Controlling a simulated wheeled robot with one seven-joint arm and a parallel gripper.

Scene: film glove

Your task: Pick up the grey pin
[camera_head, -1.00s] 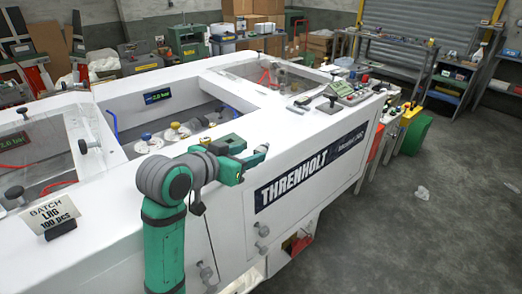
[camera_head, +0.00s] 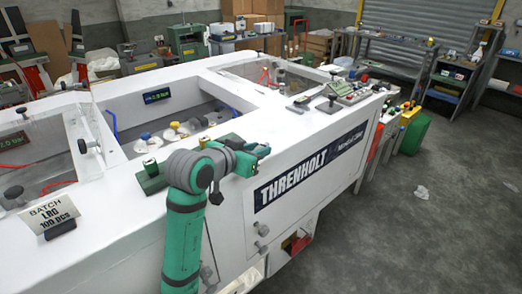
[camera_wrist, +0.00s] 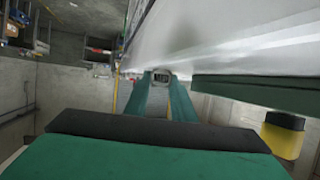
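I cannot pick out the grey pin for certain. My gripper (camera_head: 262,151) is above the front edge of the white machine top, pointing right. In the wrist view, its two green fingers (camera_wrist: 168,84) run forward with a narrow grey strip between them. A small grey piece with a dark middle (camera_wrist: 160,74) shows at the fingertips. I cannot tell whether it is held or lies beyond them. A dark green block (camera_head: 151,182) with a small upright piece on it stands left of my arm.
The white machine (camera_head: 110,225) has open wells with blue, white and yellow knobs. A batch card (camera_head: 52,213) stands at the front left. Controls (camera_head: 345,92) crowd the far right end. The wrist view shows a yellow and black piece (camera_wrist: 284,136) at right. Floor on the right is mostly clear.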

